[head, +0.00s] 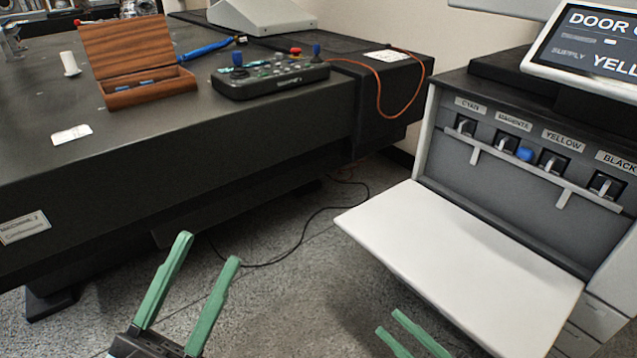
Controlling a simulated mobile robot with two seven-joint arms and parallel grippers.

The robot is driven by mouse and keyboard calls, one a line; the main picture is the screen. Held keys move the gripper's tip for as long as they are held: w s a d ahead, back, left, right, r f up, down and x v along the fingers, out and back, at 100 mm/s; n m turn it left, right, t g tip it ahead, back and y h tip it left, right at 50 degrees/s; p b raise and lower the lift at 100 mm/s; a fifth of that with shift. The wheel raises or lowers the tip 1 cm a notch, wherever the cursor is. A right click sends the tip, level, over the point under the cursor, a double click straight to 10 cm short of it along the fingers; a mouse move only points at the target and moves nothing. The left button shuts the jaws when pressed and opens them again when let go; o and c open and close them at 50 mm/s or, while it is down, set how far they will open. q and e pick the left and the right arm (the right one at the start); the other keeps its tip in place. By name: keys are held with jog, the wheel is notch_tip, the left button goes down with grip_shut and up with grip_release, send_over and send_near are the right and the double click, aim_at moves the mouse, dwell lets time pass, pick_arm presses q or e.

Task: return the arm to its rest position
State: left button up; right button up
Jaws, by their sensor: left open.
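My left gripper (210,248) is at the lower left in the head view. Its two green fingers stand apart with nothing between them, over the floor in front of the dark table. My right gripper (389,321) shows only as two green fingers at the bottom edge, just left of and below the white open door. A gap shows between them and I see nothing held. The rest of the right gripper and arm is out of the frame.
The dark table (230,135) carries an open wooden box (150,92), a control pendant (268,78) and a small white card (71,134). The printer's open white door (460,265) juts out at right, below a row of labelled levers. Black cable (300,240) lies on the floor.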

jog(key=s+a+r+t, duration=0.1)
jog(key=s+r, duration=0.1)
jog(key=r, duration=0.5)
jog(key=s+a+r, duration=0.2)
jog(key=s+r, duration=0.1)
jog(key=r, duration=0.4)
jog(key=w+d+r+m+t+h+p, duration=0.45)
jog(key=w+m+h+p, duration=0.35)
jog(key=m+h+p, duration=0.4)
pick_arm(q)
jog(key=w+a+f+n+g+y+p, duration=0.1)
jog(key=w+a+n+g+y+p, duration=0.25)
jog(key=w+n+y+p, duration=0.45)
jog(key=s+a+f+n+g+y+p, duration=0.2)
jog(key=s+f+g+y+p, duration=0.2)
jog(key=p, duration=1.4)
jog(key=s+f+g, duration=0.2)
jog(key=s+g, duration=0.2)
jog(key=s, duration=0.2)
jog(key=shift+s+f+g+y+p, duration=0.35)
jog(key=shift+y+p, duration=0.05)
pick_arm(e)
jog(key=s+d+f+m+g+h, duration=0.3)
jog(key=s+f+m+g+h, duration=0.1)
jog(key=s+f+g, duration=0.4)
jog(key=shift+s+d+f+g, duration=0.2)
jog(key=shift+d+f+g, duration=0.2)
jog(key=shift+g, duration=0.65)
